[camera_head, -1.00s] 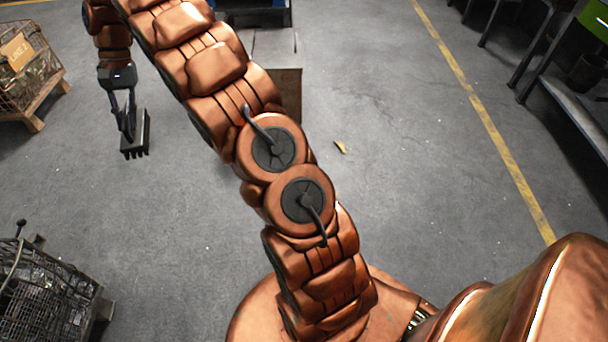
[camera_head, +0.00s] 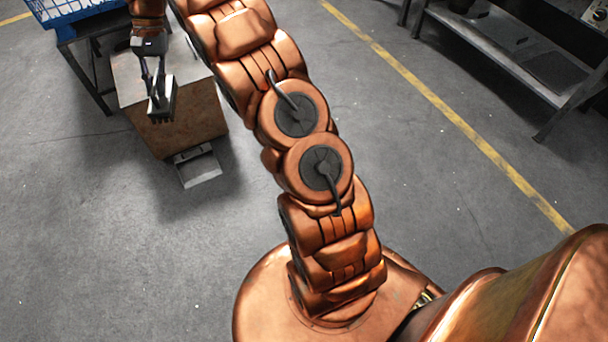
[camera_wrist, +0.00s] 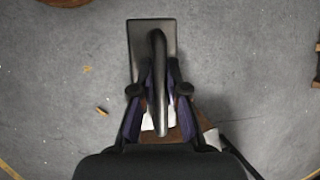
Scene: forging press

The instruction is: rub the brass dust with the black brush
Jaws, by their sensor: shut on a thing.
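My gripper (camera_head: 154,82) is shut on the black brush (camera_head: 163,102), whose bristles point down in the head view. The wrist view shows my gripper (camera_wrist: 160,88) with its two fingers on either side of the brush's handle; the flat dark back of the brush (camera_wrist: 140,40) extends beyond the fingertips. In the head view the brush appears in front of a brown box-like stand (camera_head: 193,122) with a grey top; I cannot tell whether it touches it. I cannot make out any brass dust in either view.
A blue crate (camera_head: 88,10) sits on a dark-legged table behind the stand. A pale metal piece (camera_head: 199,166) lies at the stand's foot. A grey bench (camera_head: 505,45) is at the right. Small orange scraps (camera_wrist: 101,111) lie on the floor. The floor between is clear.

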